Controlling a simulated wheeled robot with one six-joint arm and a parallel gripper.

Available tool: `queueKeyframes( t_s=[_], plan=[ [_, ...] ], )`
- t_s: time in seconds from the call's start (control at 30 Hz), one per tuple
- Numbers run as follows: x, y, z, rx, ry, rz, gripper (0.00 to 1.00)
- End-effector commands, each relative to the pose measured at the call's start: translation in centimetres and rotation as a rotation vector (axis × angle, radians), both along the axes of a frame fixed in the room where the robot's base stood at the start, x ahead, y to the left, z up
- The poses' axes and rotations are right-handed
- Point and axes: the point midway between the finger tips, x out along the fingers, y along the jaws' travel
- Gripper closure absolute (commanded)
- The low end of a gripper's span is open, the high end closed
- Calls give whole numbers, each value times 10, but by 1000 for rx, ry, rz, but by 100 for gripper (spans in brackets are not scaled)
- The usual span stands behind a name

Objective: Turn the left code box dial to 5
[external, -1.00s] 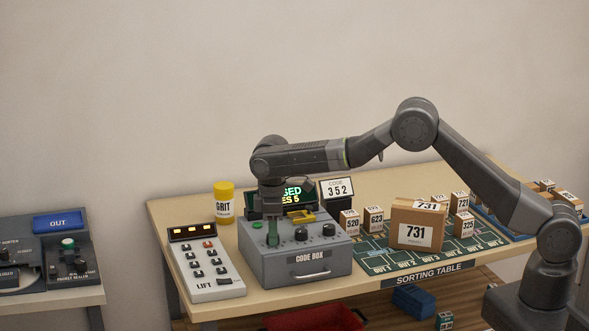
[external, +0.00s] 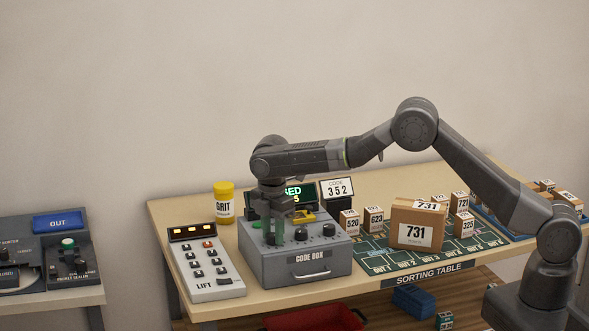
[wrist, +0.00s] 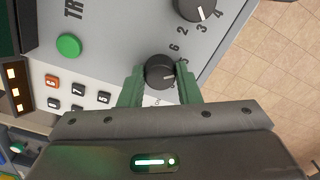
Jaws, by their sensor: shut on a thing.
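The grey code box (external: 318,262) sits on the sorting table with several black dials on its top. My gripper (external: 274,232) points down at the left dial. In the wrist view, my green fingers (wrist: 159,84) are shut on the sides of the left dial (wrist: 157,68). The dial's white pointer mark points to the right and slightly down in that view. Most of its number ring is hidden by the fingers; a 6 shows just above right of it. The middle dial (wrist: 194,8) shows at the top. A card (external: 338,189) behind the box reads CODE 352.
A green button (wrist: 68,45) is on the box top. The lift keypad (external: 206,265) stands left of the box and a yellow-lidded grit jar (external: 224,203) behind it. A carton marked 731 (external: 417,224) and smaller boxes are on the right. The display (external: 296,195) is partly hidden by my gripper.

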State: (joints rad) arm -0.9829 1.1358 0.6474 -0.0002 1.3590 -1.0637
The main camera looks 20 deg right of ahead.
Motion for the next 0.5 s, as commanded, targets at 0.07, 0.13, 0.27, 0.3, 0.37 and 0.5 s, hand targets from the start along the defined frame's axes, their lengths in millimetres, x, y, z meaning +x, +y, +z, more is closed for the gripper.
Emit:
queueKeyframes(
  t_s=[0.07,0.13,0.27,0.3,0.37,0.5],
  plan=[
    [1,2,2,6,-3,21,93],
    [1,2,2,6,-3,33,93],
    [1,2,2,6,-3,47,93],
    [1,2,2,6,-3,49,93],
    [0,2,2,6,-3,50,93],
    [0,2,2,6,-3,50,93]
  ],
)
